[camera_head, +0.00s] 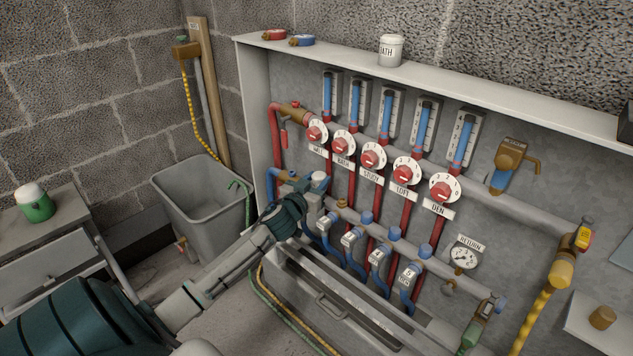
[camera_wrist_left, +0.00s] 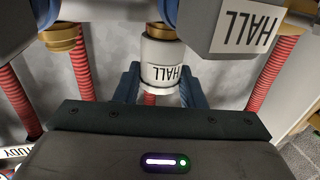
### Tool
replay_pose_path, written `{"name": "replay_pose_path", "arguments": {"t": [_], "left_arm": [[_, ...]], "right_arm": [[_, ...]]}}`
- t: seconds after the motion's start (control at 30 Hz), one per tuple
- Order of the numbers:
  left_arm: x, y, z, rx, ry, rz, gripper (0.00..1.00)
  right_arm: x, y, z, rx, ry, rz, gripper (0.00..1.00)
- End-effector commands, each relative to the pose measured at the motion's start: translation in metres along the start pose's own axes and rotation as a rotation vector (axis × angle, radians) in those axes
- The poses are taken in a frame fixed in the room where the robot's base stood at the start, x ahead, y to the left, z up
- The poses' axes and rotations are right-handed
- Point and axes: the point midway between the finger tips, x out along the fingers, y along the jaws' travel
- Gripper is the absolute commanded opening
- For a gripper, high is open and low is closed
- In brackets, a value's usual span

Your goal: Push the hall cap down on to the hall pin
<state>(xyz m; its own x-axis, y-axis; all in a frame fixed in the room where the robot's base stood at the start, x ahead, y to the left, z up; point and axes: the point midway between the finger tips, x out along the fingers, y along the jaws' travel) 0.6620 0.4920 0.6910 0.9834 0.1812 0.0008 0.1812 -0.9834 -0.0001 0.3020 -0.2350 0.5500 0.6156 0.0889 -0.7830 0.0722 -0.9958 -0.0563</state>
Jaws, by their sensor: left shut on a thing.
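The hall cap (camera_wrist_left: 162,52) is a white cylinder labelled HALL, shown upside down in the wrist view. My left gripper (camera_wrist_left: 160,84) is shut on it, with a blue finger on each side. The brass and blue part of the hall pin (camera_wrist_left: 161,30) lies in line with the cap, against its end. I cannot tell whether the cap is fully seated. In the head view my left gripper (camera_head: 316,192) is at the left end of the lower manifold, largely hiding the pin. My right gripper is not in view.
A bare brass pin (camera_head: 341,203) stands beside the gripper, and blue caps (camera_head: 367,217) follow along the manifold. A grey trough (camera_head: 330,300) lies below, and a grey bin (camera_head: 205,205) stands left.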

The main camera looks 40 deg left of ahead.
Motion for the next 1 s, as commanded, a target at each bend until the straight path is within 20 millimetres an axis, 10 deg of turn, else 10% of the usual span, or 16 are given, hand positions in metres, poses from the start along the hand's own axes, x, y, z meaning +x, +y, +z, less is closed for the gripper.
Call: {"name": "replay_pose_path", "arguments": {"t": [0.63, 0.67, 0.77, 1.0], "left_arm": [[-0.0003, 0.0, 0.0026, -0.001, -0.002, 0.0, 0.14], [-0.0003, 0.0, 0.0027, -0.001, -0.002, 0.0, 0.38], [-0.0002, 0.0, 0.0027, -0.001, -0.002, 0.0, 0.58], [-0.0001, -0.0001, 0.0022, 0.0, -0.001, 0.0, 0.62]], "right_arm": [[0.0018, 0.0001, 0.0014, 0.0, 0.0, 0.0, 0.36], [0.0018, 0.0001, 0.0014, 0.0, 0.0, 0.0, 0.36], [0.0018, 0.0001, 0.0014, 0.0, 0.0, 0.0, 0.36], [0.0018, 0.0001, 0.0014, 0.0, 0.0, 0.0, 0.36]]}}
